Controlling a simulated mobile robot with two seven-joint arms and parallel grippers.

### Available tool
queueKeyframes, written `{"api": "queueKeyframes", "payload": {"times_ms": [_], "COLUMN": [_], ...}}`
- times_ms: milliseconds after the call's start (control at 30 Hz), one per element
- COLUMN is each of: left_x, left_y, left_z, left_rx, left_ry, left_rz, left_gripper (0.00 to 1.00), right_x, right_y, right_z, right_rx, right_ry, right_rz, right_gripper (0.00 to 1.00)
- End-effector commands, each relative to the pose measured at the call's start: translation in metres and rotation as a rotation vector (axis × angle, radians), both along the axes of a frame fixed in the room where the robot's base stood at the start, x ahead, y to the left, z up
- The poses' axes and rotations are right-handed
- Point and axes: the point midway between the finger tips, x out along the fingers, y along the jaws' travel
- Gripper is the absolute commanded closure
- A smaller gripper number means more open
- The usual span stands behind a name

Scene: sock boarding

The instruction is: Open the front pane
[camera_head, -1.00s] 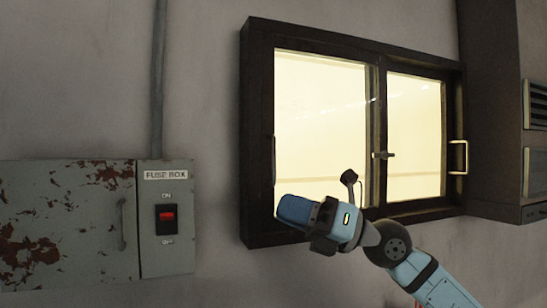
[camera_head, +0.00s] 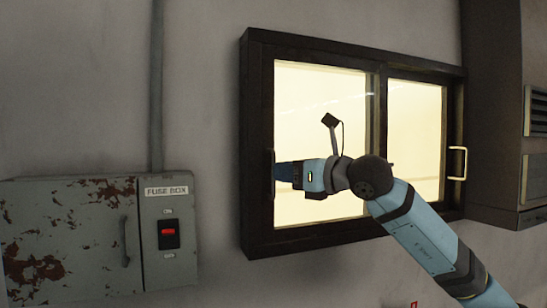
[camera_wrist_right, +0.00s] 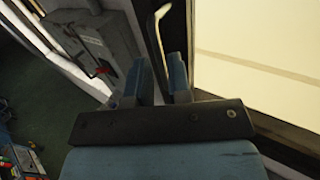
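The sliding window (camera_head: 355,48) has two bright panes in a dark frame. The left pane (camera_head: 320,110) has a slim handle (camera_head: 272,165) on its left edge; in the right wrist view this handle (camera_wrist_right: 155,35) is a pale curved bar. The right pane (camera_head: 415,125) has a brass handle (camera_head: 457,162) on its right side. My right gripper (camera_head: 280,173) is at the left edge of the left pane. In the right wrist view its fingers (camera_wrist_right: 160,65) are apart, with the handle's lower end seen between them; contact is unclear. My left gripper is not in view.
A rusty grey fuse box (camera_head: 75,240) with a red switch (camera_head: 168,232) is on the wall, left of the window. A dark cabinet (camera_head: 490,120) stands close at the right. Bare wall lies between fuse box and window.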

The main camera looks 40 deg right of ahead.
Motion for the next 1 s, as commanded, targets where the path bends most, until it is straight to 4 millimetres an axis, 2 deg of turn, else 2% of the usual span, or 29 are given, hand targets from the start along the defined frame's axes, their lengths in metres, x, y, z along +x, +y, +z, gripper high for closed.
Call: {"api": "queueKeyframes", "payload": {"times_ms": [100, 300, 567, 600, 667, 700, 1000], "left_x": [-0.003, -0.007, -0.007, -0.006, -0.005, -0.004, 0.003], "left_y": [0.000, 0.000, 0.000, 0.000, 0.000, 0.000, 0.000], "left_z": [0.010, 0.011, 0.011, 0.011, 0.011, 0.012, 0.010], "left_rx": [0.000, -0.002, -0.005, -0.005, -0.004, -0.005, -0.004], "left_ry": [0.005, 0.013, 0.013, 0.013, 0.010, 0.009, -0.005], "left_rz": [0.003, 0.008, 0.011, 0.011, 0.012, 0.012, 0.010], "left_gripper": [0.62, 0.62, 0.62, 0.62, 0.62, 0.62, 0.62], "right_x": [0.017, 0.030, 0.032, 0.032, 0.032, 0.032, 0.030], "right_y": [0.007, 0.012, 0.012, 0.012, 0.012, 0.012, 0.007], "right_z": [0.003, 0.000, -0.001, -0.001, -0.001, -0.001, -0.003], "right_rx": [0.001, 0.000, -0.001, -0.001, 0.000, 0.000, 0.001], "right_ry": [0.000, 0.000, 0.000, 0.000, 0.000, 0.000, 0.001], "right_rz": [0.001, 0.001, 0.000, 0.000, 0.000, 0.000, -0.001], "right_gripper": [0.82, 0.82, 0.82, 0.84, 0.98, 1.00, 1.00]}}
